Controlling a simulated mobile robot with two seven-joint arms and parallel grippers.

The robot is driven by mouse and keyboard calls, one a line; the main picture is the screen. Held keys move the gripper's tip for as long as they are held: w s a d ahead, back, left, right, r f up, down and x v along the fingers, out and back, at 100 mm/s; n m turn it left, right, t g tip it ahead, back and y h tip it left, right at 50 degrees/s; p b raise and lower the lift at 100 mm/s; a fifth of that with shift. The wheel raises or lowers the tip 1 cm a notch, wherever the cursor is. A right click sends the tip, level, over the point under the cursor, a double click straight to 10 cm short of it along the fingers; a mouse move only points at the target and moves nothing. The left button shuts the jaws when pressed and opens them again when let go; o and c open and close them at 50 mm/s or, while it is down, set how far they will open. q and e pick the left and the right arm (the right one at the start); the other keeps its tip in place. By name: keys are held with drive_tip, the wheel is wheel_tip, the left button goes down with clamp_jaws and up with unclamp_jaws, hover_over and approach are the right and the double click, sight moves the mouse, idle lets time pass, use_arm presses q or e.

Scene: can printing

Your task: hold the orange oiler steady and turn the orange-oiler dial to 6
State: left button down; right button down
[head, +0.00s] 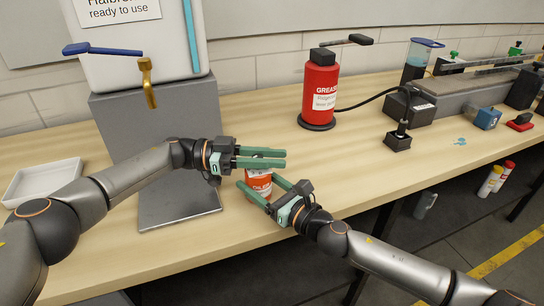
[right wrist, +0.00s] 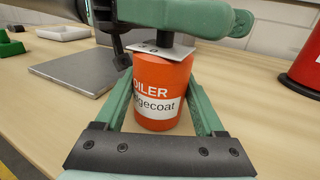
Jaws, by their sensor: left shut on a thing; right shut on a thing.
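The orange oiler (head: 259,184) is a small orange can with a white label, standing upright on the wooden table. It also shows in the right wrist view (right wrist: 163,88). My right gripper (head: 258,181) is shut on the can's body, one green finger on each side. My left gripper (head: 284,158) reaches over the can's top from the left, its fingers shut on the orange-oiler dial. A pale plate (right wrist: 172,48) with small dark marks shows on top of the can in the right wrist view. The fingers hide most of the dial, and I cannot read its setting.
A grey stand (head: 160,125) with a white container (head: 140,45) and brass tap is behind my left arm. A white tray (head: 42,181) lies at the left. A red grease can (head: 320,92) stands behind the oiler. The table's front edge is close.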

idle(0.4)
use_arm(q)
drive_tip(key=c, duration=0.6)
unclamp_jaws()
drive_tip(key=shift+c, duration=0.2)
drive_tip(key=w+a, duration=0.1)
drive_tip(key=a, duration=1.1)
drive_tip(key=shift+w, duration=0.3)
